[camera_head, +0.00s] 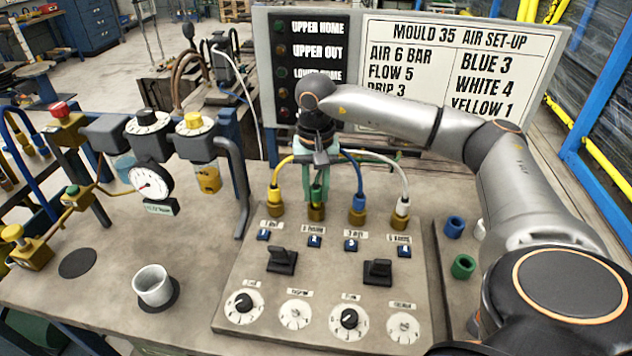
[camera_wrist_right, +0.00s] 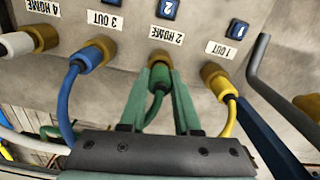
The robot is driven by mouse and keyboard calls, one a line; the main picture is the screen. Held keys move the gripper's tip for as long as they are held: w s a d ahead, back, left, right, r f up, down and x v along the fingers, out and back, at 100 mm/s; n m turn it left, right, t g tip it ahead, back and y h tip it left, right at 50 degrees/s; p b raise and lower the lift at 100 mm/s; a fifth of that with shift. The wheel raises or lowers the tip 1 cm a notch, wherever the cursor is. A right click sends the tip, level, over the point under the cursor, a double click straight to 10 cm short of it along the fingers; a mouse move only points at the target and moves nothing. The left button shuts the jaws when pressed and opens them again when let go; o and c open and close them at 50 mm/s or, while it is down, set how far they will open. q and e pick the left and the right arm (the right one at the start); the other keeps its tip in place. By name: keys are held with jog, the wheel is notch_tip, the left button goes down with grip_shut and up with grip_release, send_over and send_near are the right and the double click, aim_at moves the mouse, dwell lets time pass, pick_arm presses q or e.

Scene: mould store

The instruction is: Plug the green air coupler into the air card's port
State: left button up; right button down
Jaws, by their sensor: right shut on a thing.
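The green air coupler (camera_wrist_right: 158,82) is between the green fingers of my right gripper (camera_wrist_right: 160,85), which is shut on it. Its end is at the brass port labelled 2 HOME (camera_wrist_right: 160,58), in line with it; how deep it sits cannot be told. In the head view the right gripper (camera_head: 317,185) hangs over the brass port (camera_head: 316,212), second from left. The air card (camera_head: 458,60) reads BLUE 3, WHITE 4, YELLOW 1; my right arm covers its lower part, and no green line shows. My left gripper is not in view.
The yellow (camera_head: 275,185), blue (camera_head: 358,188) and white (camera_head: 403,185) couplers stand in ports 1, 3 and 4, close beside the gripper. A bent grey bar (camera_wrist_right: 278,95) is near port 1. Green (camera_head: 463,266) and blue (camera_head: 455,226) rings lie at right. A white cup (camera_head: 153,287) stands at left.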

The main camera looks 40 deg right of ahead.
jog(key=shift+f+b, duration=0.3)
jog(key=shift+f, duration=0.3)
dwell(0.7)
jog(key=c, duration=0.5)
grip_release()
jog(key=shift+c, duration=0.2)
jog(key=shift+o, duration=0.4)
jog(key=o, duration=0.3)
jog(key=shift+r, duration=0.15)
jog(key=shift+r+p, duration=3)
jog(key=shift+r, duration=0.7)
